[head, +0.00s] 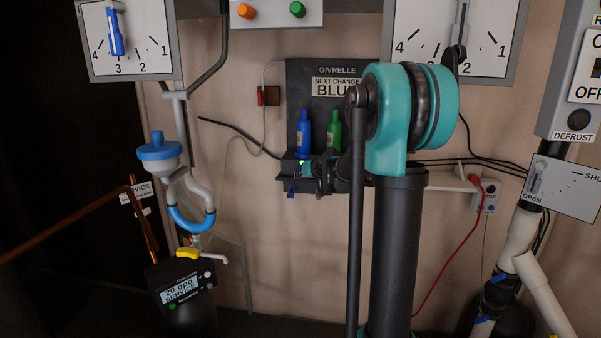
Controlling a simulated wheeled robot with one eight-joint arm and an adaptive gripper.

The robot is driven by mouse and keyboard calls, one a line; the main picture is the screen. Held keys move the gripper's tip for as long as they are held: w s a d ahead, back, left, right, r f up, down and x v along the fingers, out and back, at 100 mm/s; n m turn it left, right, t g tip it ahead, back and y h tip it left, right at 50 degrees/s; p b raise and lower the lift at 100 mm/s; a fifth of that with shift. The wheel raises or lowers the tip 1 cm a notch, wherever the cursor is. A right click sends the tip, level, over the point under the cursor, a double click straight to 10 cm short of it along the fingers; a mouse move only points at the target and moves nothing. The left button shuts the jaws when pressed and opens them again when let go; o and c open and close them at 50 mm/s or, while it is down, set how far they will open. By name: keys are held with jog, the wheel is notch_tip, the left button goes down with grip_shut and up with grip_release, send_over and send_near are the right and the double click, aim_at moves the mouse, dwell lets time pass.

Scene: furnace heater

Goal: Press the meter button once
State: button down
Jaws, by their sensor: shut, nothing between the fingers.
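The meter (182,296) is a dark box at the lower left with a lit display that reads "SERVICE" on its lower line. A small green button (173,306) shows on its face below the display, and pale knobs (207,276) sit at its right edge. My gripper (318,177) is small and dark, in front of the shelf with the bottles, well above and to the right of the meter. It looks shut and empty. My arm hides part of the shelf behind it.
A blue bottle (304,133) and a green bottle (334,129) stand on the wall shelf. A blue-capped pipe (159,148) and a yellow valve handle (188,253) are above the meter. A copper pipe (75,222) crosses at the left.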

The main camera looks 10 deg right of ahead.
jog(key=s, duration=0.1)
jog(key=s+a, duration=0.1)
jog(key=s, duration=0.1)
jog(key=shift+s, duration=0.3)
dwell(0.4)
jog(key=s+d+f+g+h, duration=0.1)
jog(key=s+f, duration=0.5)
jog(key=s, duration=0.7)
jog(key=s+d+f+g+h, duration=0.1)
jog(key=s+f+g, duration=0.3)
jog(key=s, duration=0.9)
jog(key=s+d+f+m+g+h, duration=0.1)
jog(key=s+d+f+g+h, duration=0.1)
jog(key=s+f, duration=0.8)
jog(key=s, duration=0.3)
jog(key=shift+s, duration=0.2)
